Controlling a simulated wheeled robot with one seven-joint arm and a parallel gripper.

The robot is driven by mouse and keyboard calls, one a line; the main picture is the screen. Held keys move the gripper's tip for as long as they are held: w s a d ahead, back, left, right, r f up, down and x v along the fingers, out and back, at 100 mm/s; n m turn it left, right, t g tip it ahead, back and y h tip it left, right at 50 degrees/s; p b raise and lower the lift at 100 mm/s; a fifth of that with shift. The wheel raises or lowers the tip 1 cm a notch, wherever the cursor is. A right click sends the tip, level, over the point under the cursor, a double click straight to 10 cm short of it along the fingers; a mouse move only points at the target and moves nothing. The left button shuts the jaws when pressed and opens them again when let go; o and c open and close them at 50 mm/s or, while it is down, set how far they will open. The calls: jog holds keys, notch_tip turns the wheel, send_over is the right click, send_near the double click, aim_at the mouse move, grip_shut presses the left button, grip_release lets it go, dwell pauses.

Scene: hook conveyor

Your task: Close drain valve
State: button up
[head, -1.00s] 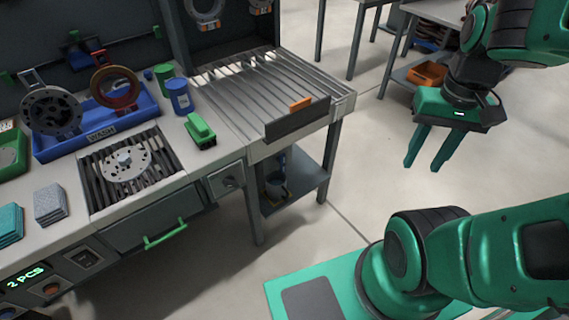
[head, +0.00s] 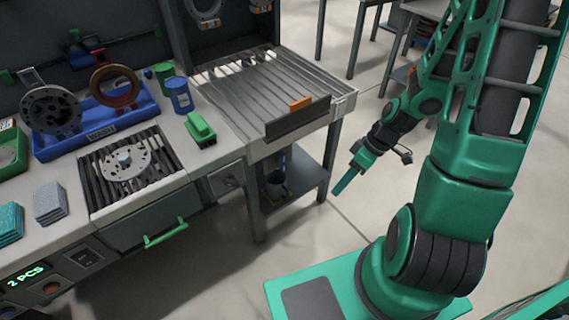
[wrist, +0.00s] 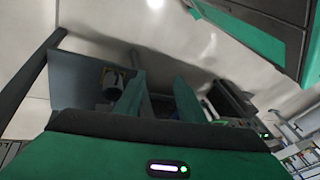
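I cannot make out the drain valve for certain. The bucket area (wrist: 113,78) shows beyond the left finger.
The slatted table (head: 250,85) has a leg (head: 328,165) between my gripper and the shelf (head: 303,178). A green drawer handle (head: 166,232) sticks out from the bench. A blue wash tray (head: 100,138), cups and a brush (head: 200,129) stand on top. The floor between is clear.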

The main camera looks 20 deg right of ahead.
jog(key=w+a+f+n+t+y, duration=0.2)
jog(key=w+a+f+y, duration=0.1)
jog(key=a+f, duration=0.25)
jog(key=m+t+h, duration=0.4)
jog(key=m+t, duration=0.1)
jog(key=t, duration=0.5)
send_near(284, 161)
jog(key=shift+s+d, duration=0.45)
jog(key=shift+s, duration=0.3)
jog(key=x, duration=1)
jog(key=shift+w+a, duration=0.25)
jog(key=shift+w, duration=0.1)
